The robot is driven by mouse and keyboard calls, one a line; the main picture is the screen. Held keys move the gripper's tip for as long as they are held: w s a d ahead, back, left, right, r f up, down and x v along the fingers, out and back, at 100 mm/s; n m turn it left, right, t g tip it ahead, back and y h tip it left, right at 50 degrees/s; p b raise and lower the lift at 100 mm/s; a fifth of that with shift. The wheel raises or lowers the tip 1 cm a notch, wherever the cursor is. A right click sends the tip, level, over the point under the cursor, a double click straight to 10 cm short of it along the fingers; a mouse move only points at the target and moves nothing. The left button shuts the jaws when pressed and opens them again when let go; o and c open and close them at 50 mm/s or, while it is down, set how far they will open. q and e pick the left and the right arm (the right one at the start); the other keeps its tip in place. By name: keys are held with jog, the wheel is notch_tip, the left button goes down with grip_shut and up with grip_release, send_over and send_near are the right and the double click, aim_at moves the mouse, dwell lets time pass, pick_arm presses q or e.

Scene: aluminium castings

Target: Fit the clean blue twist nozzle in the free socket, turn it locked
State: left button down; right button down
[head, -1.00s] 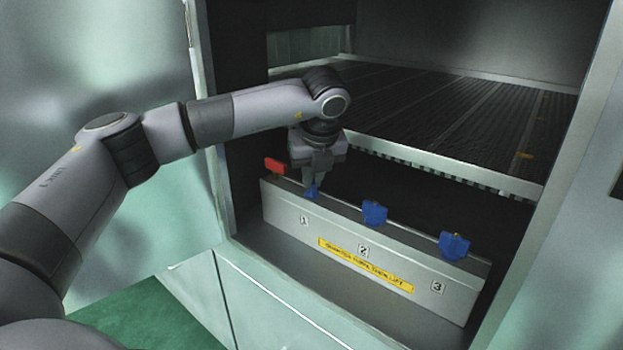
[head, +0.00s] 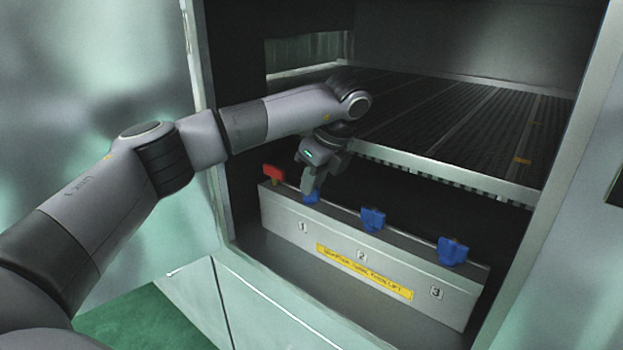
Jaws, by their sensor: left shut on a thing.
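A blue nozzle (head: 311,197) sits at the top edge of the grey manifold block (head: 330,236), above the number 1. My left gripper (head: 312,190) is shut on it from above, and the fingers hide most of it. How deep it sits in the socket cannot be seen. Two other blue nozzles stand on the block, one (head: 372,219) above number 2 and one (head: 453,251) above number 3. My right gripper is not in view.
A red lever (head: 273,173) stands at the block's left end, close to my gripper. A ribbed conveyor bed (head: 450,115) lies behind and above the block. Metal frame posts (head: 560,170) bound the opening on both sides. A yellow label (head: 364,272) is on the block's front.

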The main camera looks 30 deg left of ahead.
pick_arm(q)
jog(key=shift+n, duration=0.4)
jog(key=c, duration=1.1)
grip_release()
jog(key=shift+c, duration=0.2)
jog(key=v, duration=0.7)
